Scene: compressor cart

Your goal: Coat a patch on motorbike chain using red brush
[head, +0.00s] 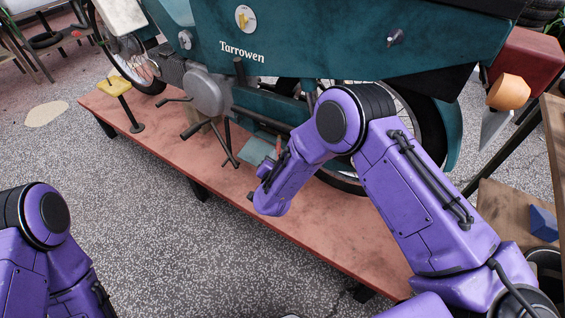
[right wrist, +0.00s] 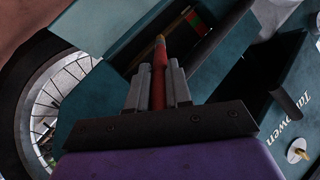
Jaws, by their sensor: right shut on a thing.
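My right gripper (right wrist: 157,82) is shut on a red brush (right wrist: 158,88) in the right wrist view. The brush stands between the two grey fingers, and its yellowish tip points away, toward the teal bike body. Just past the tip is a dark recess with a small red and green strip (right wrist: 194,20); I cannot tell whether the tip touches anything. In the head view the right gripper (head: 270,170) is by the lower rear of the teal motorbike (head: 330,50), with a bit of red brush showing. I cannot make out the chain clearly. My left gripper is out of view.
Pedals and levers (head: 215,135) stick out left of my right gripper. The speckled floor in front is clear.

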